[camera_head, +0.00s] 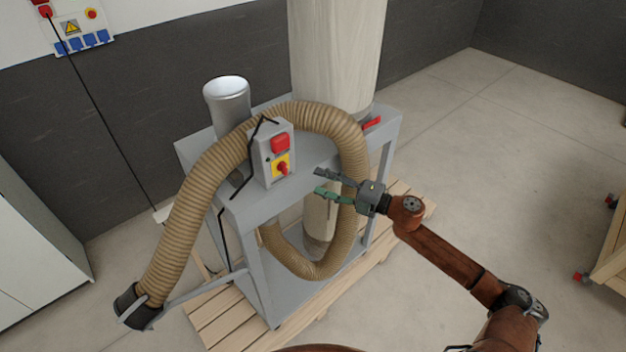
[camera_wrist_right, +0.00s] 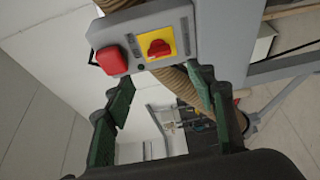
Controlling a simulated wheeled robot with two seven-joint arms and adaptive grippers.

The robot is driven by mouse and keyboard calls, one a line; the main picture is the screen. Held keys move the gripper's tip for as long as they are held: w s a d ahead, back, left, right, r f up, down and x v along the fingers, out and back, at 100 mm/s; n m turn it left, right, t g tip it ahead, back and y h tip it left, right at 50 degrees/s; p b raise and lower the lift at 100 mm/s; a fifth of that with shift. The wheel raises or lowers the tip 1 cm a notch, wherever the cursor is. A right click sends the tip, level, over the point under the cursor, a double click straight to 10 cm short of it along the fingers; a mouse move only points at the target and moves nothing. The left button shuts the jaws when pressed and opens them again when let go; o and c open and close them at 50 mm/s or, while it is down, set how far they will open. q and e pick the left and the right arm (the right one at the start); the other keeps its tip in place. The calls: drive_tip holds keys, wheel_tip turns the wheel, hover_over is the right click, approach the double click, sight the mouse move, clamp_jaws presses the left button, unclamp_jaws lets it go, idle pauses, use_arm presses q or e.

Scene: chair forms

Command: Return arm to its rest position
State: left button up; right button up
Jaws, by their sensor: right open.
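My right gripper (camera_head: 320,184) is open and empty, held in front of the grey machine frame (camera_head: 259,211) and close to the ribbed hose. Its arm (camera_head: 447,255) reaches in from the lower right. In the right wrist view the two green-padded fingers (camera_wrist_right: 165,105) stand wide apart. The grey switch box (camera_head: 264,152) with a red button and a red knob on a yellow plate is left of the gripper. It also shows in the wrist view (camera_wrist_right: 136,34), beyond the fingertips, with nothing between the fingers. My left gripper is not in view.
A thick tan hose (camera_head: 190,217) loops around the machine, its dark end (camera_head: 137,308) at lower left. The machine stands on a wooden pallet (camera_head: 222,318). A white cabinet (camera_head: 35,250) is at left, a wooden stand (camera_head: 611,250) at far right.

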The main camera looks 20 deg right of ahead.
drive_tip(key=shift+s+d, duration=0.1)
idle(0.4)
